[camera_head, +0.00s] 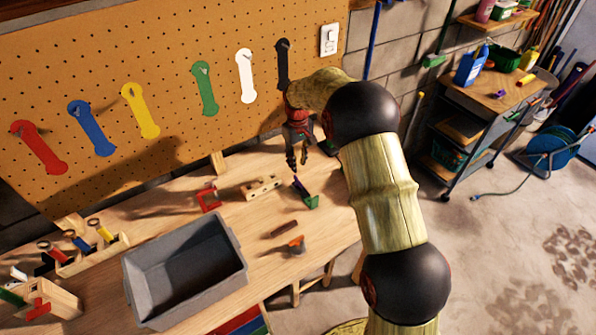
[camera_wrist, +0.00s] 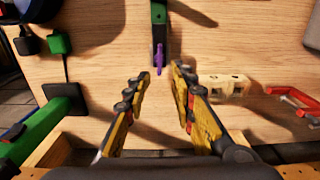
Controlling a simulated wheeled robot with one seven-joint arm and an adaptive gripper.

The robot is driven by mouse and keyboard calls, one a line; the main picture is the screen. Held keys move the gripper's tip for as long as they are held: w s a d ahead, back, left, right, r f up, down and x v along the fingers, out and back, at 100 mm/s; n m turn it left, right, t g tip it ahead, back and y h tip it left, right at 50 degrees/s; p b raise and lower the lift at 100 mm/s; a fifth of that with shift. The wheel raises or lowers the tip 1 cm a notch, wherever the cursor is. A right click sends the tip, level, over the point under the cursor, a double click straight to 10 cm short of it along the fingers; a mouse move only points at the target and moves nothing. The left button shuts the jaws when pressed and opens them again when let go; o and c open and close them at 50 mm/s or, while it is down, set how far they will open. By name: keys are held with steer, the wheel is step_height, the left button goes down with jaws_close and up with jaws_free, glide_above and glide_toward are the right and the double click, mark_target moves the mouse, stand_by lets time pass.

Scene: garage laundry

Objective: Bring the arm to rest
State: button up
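My gripper (camera_head: 296,157) hangs from my bent arm, pointing down over the workbench (camera_head: 335,222) in front of the pegboard (camera_head: 180,60). In the wrist view, my gripper's two fingers (camera_wrist: 160,80) stand apart with nothing between them. A green and purple item (camera_head: 309,199) lies on the bench just below the fingertips. In the wrist view its purple part (camera_wrist: 159,56) shows beyond the gap, apart from the fingers. My arm hides part of the bench's right end.
A grey bin (camera_head: 235,262) stands at the bench front. A wooden block with holes (camera_head: 261,187), a red bracket (camera_head: 208,198) and an orange-red item (camera_head: 297,243) lie nearby. Several coloured wrench-shaped pieces hang on the pegboard. A cart (camera_head: 488,95) stands right; floor there is partly clear.

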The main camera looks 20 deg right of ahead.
steer(key=shift+r, duration=1.05)
steer(key=shift+w, duration=0.1)
steer(key=s+r+m+t+b, duration=0.1)
steer(key=s+r, duration=0.3)
steer(key=s, duration=0.9)
steer(key=s+r+m+t+b, duration=0.1)
steer(key=s+r+b, duration=0.3)
steer(key=s, duration=1)
steer(key=s+r+m+t+b, duration=0.1)
steer(key=s+r+t+b, duration=0.2)
steer(key=s, duration=1.1)
step_height(320, 180, up, 3)
steer(key=shift+s+f+m+t, duration=0.1)
steer(key=shift+s+m+t, duration=0.1)
steer(key=shift+m+t, duration=0.15)
steer(key=shift+w+a, duration=0.1)
